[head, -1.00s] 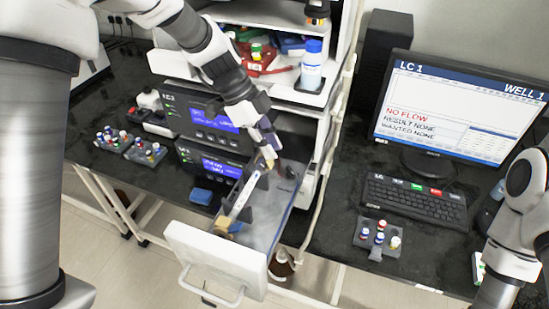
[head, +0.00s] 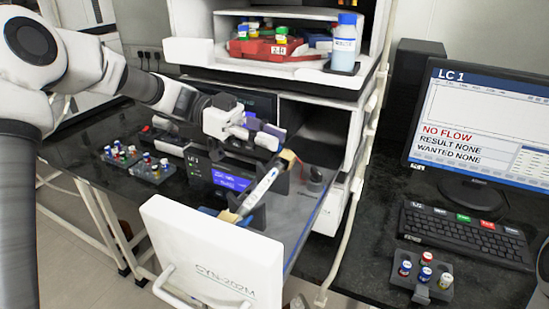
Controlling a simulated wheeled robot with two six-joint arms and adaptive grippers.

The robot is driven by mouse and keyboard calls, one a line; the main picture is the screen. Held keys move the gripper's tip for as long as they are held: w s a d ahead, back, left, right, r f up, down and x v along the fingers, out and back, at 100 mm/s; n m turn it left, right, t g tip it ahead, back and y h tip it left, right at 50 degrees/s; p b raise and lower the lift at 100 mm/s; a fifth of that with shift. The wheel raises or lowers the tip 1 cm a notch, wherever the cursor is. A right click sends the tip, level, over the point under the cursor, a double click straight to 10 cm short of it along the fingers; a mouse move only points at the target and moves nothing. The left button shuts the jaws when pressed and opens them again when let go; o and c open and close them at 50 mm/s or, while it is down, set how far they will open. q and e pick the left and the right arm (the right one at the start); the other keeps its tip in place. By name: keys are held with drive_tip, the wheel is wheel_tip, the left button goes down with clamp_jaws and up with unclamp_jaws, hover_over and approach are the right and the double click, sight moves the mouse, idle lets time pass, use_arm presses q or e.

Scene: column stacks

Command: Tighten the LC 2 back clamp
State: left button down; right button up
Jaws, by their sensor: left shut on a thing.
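The pulled-out drawer (head: 210,252) stands in the centre, its white front marked CYN-202M. A slim white column (head: 262,186) lies slanted in it, with a tan front end fitting (head: 231,216). The back clamp (head: 289,157) is the tan piece at the column's far end, partly covered by my fingers. My left gripper (head: 273,138) reaches in from the left and is shut on it; the exact contact is hard to see. My right gripper is not in view.
The instrument with a blue display (head: 230,180) is behind the drawer. Vial racks (head: 122,157) stand left, another (head: 424,272) right. A shelf above holds a red tray (head: 268,50) and blue-capped bottle (head: 345,40). The monitor (head: 480,120) reads LC 1, NO FLOW.

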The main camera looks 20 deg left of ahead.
use_arm(q)
drive_tip(key=shift+a+f+h+b, duration=0.25)
drive_tip(key=shift+f+h+b, duration=0.15)
drive_tip(key=shift+h+b, duration=0.6)
drive_tip(key=shift+a+r+b, duration=0.1)
drive_tip(key=shift+b, duration=0.4)
drive_tip(key=c, duration=1)
unclamp_jaws()
drive_tip(key=shift+c, duration=0.2)
drive_tip(key=a, duration=1.2)
drive_tip(key=shift+w, duration=0.2)
